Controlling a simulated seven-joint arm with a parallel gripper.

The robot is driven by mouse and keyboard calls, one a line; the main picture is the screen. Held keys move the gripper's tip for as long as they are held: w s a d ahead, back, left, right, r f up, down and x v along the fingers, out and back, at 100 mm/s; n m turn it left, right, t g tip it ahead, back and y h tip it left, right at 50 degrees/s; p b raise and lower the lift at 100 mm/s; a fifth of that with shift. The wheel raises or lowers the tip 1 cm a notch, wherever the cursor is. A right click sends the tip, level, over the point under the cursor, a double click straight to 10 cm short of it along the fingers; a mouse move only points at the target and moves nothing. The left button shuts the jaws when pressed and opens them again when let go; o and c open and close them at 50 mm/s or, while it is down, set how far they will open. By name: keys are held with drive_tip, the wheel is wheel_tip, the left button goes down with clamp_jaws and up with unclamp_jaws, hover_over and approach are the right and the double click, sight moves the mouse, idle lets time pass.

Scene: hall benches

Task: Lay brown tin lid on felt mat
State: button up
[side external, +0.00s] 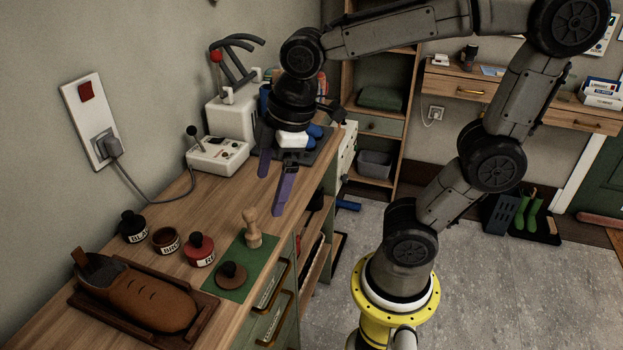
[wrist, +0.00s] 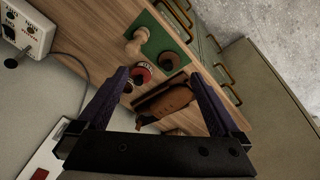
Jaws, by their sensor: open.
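The brown tin lid (side external: 231,275), a dark brown disc with a knob on top, lies on the near part of the green felt mat (side external: 257,264) in the side view. In the wrist view the lid (wrist: 168,62) shows at the lower end of the mat (wrist: 160,39). An open tin with a brown label (side external: 165,241) stands without a lid to the left of the mat. My gripper (side external: 272,194), with purple fingers, is open and empty above the bench, beyond the mat and apart from the lid. Its spread fingers (wrist: 158,72) also show in the wrist view.
A wooden-handled tool (side external: 252,228) stands on the mat's far end. A red tin (side external: 200,250) and a black tin (side external: 133,226) stand to the left. A brown shoe (side external: 150,297) rests in a wooden tray in front. A white control box (side external: 217,156) sits behind; bare bench lies between.

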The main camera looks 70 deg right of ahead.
drive_tip(key=s+d+m+t, duration=0.2)
drive_tip(key=s+d+m, duration=0.1)
drive_tip(key=s+m, duration=0.4)
drive_tip(key=shift+m, duration=0.6)
